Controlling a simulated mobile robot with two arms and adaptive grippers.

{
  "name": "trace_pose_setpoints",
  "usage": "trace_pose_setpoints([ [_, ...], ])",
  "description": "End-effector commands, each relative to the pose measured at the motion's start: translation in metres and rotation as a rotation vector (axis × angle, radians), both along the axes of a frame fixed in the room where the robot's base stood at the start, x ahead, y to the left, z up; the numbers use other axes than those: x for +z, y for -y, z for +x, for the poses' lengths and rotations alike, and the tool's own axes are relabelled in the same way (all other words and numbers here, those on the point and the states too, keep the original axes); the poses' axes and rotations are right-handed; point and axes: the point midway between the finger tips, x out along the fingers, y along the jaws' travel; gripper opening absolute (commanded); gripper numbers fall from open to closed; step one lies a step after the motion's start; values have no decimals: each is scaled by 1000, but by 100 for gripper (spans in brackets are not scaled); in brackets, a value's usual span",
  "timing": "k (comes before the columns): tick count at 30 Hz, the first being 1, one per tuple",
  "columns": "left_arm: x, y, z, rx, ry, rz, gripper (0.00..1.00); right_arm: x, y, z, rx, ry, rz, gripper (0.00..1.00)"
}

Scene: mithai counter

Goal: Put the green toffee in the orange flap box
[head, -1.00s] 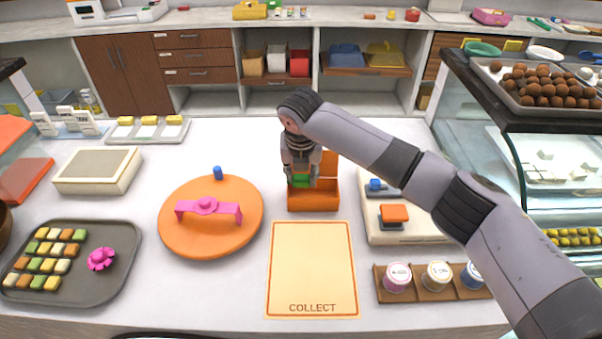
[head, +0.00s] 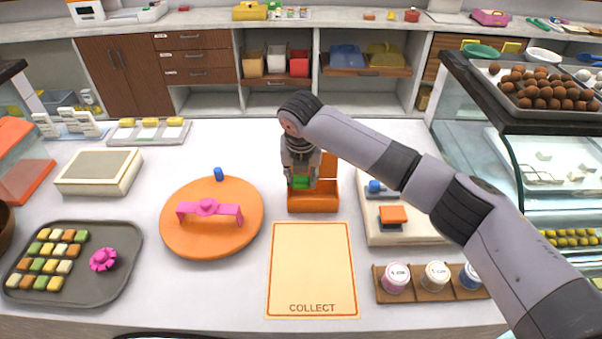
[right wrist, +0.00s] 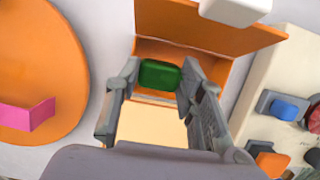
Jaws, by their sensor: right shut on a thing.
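The orange flap box (head: 314,203) stands on the counter behind the collect mat, with its flap (head: 329,164) raised; it also shows in the right wrist view (right wrist: 205,29). My right gripper (head: 300,181) is over the box, pointing down. It is shut on the green toffee (right wrist: 159,74), which shows between its fingertips (right wrist: 155,82) in the right wrist view. The toffee also shows in the head view (head: 300,182), at the box opening. I cannot tell whether it touches the box floor. My left gripper is not in view.
An orange round turntable (head: 190,240) with a pink handle is left of the box. The cream collect mat (head: 312,270) is in front. A cream device (head: 405,235) and a rack of jars (head: 425,291) are on the right. A grey sweets tray (head: 112,283) is front left.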

Motion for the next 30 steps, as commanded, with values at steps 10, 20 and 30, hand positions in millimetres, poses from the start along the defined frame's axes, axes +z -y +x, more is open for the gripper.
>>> trace_pose_setpoints([
  [10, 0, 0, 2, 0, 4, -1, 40, 0, 0, 0, 0, 0, 0, 15],
  [20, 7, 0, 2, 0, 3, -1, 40, 0, 0, 0, 0, 0, 0, 15],
  [30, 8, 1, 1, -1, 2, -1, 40, -2, 0, 0, 0, 1, 0, 15],
])
